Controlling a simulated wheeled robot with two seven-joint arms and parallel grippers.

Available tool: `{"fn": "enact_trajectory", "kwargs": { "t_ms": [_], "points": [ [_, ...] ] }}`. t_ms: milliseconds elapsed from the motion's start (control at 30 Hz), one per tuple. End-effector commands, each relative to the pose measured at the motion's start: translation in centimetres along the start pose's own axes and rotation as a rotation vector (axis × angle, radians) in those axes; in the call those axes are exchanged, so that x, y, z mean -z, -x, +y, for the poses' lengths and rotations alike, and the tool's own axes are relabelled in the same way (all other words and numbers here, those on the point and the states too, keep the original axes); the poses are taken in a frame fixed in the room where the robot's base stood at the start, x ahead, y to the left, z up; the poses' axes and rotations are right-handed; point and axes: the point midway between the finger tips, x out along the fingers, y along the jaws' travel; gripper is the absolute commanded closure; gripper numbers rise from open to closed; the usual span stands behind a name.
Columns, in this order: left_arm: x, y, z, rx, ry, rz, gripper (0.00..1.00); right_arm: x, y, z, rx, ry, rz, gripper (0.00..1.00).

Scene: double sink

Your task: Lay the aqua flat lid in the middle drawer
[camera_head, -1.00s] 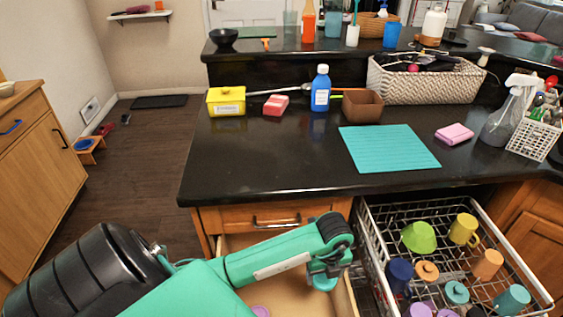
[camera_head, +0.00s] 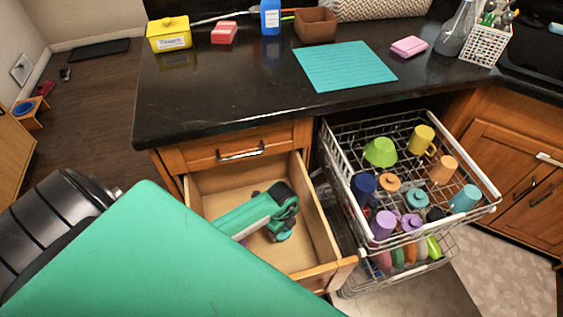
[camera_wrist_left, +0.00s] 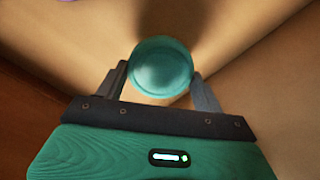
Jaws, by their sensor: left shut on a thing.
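My left gripper (camera_head: 281,233) reaches down into the open middle drawer (camera_head: 311,213) below the counter. In the left wrist view the gripper (camera_wrist_left: 162,78) is shut on a round aqua piece, which I take as the aqua flat lid (camera_wrist_left: 161,66). It sits between the two fingertips, above the drawer's wooden bottom near a corner. Whether it touches the bottom I cannot tell. In the head view the gripper and arm mostly hide it. My right gripper is not in view.
A closed drawer (camera_head: 240,151) is above. To the right, a pulled-out dish rack (camera_head: 344,172) holds several cups and knobbed lids, including another aqua lid (camera_head: 417,198). A purple piece (camera_head: 243,242) lies in the drawer, partly behind my arm. A turquoise mat (camera_head: 345,66) lies on the counter.

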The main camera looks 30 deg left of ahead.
Motion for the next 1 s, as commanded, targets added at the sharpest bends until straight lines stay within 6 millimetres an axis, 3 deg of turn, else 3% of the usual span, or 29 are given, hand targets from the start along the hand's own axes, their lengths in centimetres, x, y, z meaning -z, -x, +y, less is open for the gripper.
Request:
{"fn": "enact_trajectory", "kwargs": {
  "t_ms": [433, 900, 933, 1000],
  "points": [
    [0.0, -5.1, 0.0, -0.001, 0.001, 0.000, 0.53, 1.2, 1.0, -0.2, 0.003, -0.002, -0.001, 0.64],
    [0.0, -5.6, -0.1, 0.000, -0.001, 0.000, 0.53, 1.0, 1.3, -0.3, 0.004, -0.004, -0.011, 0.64],
    [0.0, -5.6, -0.1, 0.000, -0.001, 0.000, 0.28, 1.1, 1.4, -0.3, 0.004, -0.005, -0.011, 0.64],
    [0.0, -5.5, -0.1, 0.000, -0.001, 0.000, 0.14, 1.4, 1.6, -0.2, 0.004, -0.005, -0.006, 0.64]
  ]
}}
